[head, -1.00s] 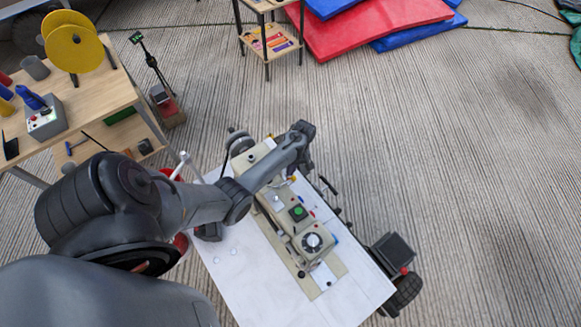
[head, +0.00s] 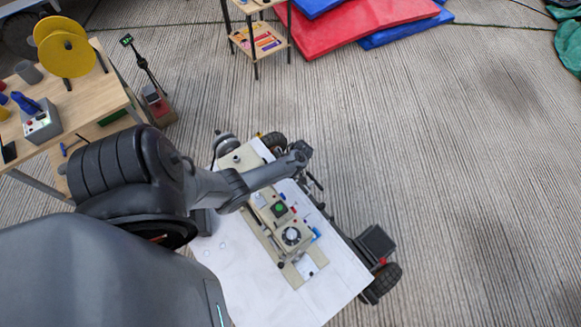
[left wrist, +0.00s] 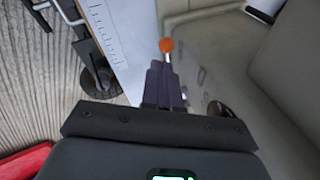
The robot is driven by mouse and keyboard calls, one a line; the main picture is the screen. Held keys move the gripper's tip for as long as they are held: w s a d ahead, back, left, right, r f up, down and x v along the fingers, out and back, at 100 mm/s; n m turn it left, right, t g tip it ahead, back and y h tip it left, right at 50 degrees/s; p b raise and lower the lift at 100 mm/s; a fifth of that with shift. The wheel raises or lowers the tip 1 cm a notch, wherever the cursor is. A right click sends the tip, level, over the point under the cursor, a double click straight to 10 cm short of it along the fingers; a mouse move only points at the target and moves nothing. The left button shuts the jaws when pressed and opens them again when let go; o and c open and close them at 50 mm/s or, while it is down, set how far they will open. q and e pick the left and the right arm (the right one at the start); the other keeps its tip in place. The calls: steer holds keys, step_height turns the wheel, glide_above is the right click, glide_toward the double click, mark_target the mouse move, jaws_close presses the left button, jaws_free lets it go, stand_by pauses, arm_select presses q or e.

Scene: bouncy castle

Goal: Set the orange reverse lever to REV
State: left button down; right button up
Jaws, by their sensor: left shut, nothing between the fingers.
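The orange ball knob (left wrist: 166,45) of the lever shows in the left wrist view on a short, pale metal stem. It stands against the beige machine body (left wrist: 215,60). My left gripper (left wrist: 164,68) is shut and empty. Its dark fingertips are right at the knob's stem in the picture; I cannot tell whether they touch it. In the head view my left arm reaches over the beige machine (head: 268,232), and its fingers and the orange lever are not clear there. No REV marking is readable. My right gripper is not in view.
The machine has a green button (head: 279,208) and a round dial (head: 291,236). It sits on a white tabletop (head: 330,285). A wooden bench (head: 95,85) stands at the upper left. Red mats (head: 350,30) lie at the back, and the floor on the right is open.

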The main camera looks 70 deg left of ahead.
arm_select(q)
steer(key=shift+s+a, duration=0.1)
steer(key=shift+s, duration=1.15)
steer(key=shift+w+r+p, duration=0.4)
steer(key=shift+r+p, duration=0.25)
steer(key=shift+p, duration=0.3)
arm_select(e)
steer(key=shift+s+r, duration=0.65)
arm_select(q)
steer(key=shift+w, duration=0.15)
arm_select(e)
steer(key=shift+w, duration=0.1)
